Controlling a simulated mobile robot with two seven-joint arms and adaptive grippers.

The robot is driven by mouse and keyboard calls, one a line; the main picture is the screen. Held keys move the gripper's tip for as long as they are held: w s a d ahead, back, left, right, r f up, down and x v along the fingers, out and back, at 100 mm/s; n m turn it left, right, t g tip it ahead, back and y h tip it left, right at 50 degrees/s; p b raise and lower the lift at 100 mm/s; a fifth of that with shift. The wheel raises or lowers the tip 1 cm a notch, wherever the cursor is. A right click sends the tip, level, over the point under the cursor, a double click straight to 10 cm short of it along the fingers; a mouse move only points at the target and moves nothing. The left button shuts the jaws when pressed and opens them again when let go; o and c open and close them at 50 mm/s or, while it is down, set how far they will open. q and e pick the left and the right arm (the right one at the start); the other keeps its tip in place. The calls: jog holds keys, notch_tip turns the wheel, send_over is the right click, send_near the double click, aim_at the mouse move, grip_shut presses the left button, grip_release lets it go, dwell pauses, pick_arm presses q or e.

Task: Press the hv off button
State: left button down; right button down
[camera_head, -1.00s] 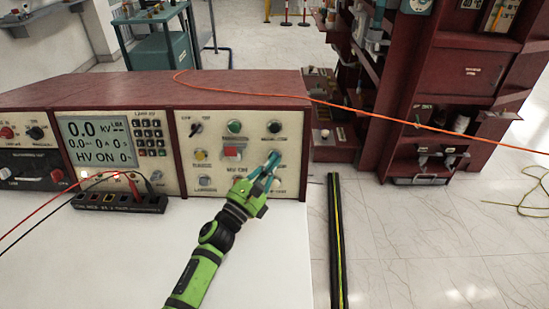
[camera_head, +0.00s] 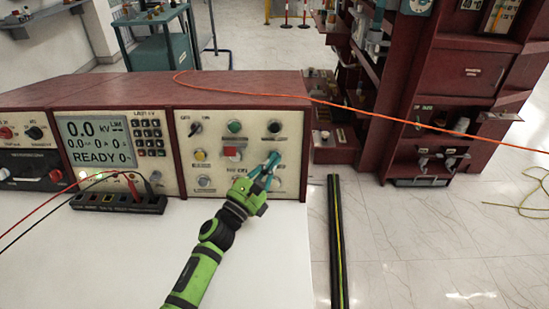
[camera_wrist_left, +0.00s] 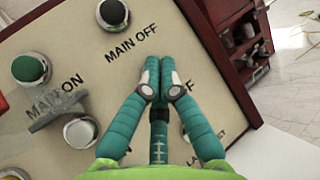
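The control panel (camera_head: 215,168) on the maroon console carries several round buttons and a red square part (camera_head: 232,153). My left gripper (camera_head: 272,162) has its teal fingers at the right column of the panel, below a dark button (camera_head: 274,127). In the left wrist view its fingertips (camera_wrist_left: 158,82) are together, below the "MAIN OFF" label (camera_wrist_left: 131,43). The console display (camera_head: 95,141) reads "READY". My right gripper is not in view.
A green button (camera_wrist_left: 30,68) and a pale button (camera_wrist_left: 80,132) lie left of the fingers in the wrist view. A black terminal strip (camera_head: 118,203) with red and black leads stands before the console. An orange cable (camera_head: 330,103) crosses above the panel's right side.

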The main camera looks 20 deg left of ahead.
pick_arm(q)
jog(key=shift+s+d+r, duration=0.15)
jog(key=shift+s+d, duration=0.05)
jog(key=shift+s, duration=0.6)
jog(key=s, duration=0.1)
jog(key=s+d+p, duration=0.1)
jog(key=s, duration=0.1)
jog(key=s+r+p, duration=0.1)
jog(key=shift+s+d+r, duration=0.1)
jog(key=shift+s+d, duration=0.1)
jog(key=shift+s, duration=0.1)
dwell(0.7)
